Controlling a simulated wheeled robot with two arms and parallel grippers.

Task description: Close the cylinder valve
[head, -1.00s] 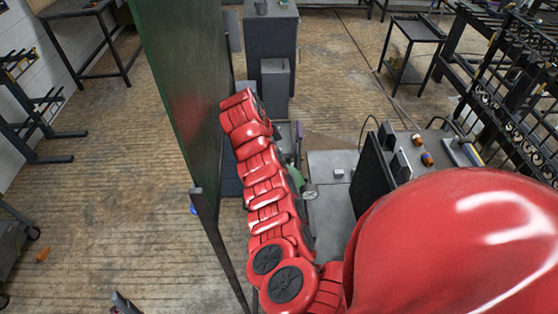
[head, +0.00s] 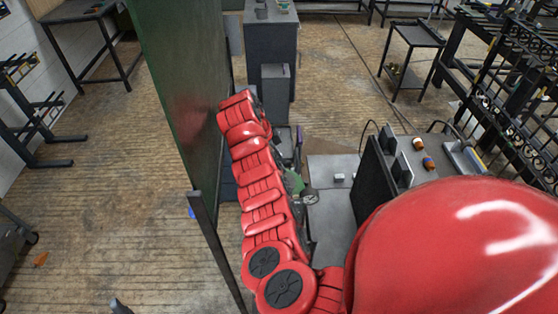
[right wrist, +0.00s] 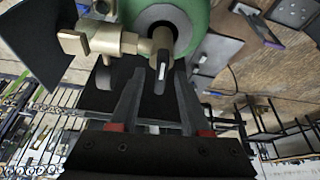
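In the right wrist view, the green cylinder (right wrist: 198,18) fills the top middle. A brass valve (right wrist: 103,42) sits in front of it, with a stem and a pale-slotted end piece (right wrist: 162,60). My right gripper (right wrist: 158,82) is open below, its two black fingers spread apart. The valve's end piece lies between the fingertip lines; I cannot tell whether either finger touches it. In the head view, my red right arm covers most of the cylinder; a bit of green (head: 293,182) and a round gauge (head: 310,196) show beside it. My left gripper is not in view.
A tall green panel (head: 175,90) on a dark frame stands close to the left of my right arm. A dark box-like unit (head: 372,185) stands to the right. Grey cabinets (head: 270,50) stand beyond.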

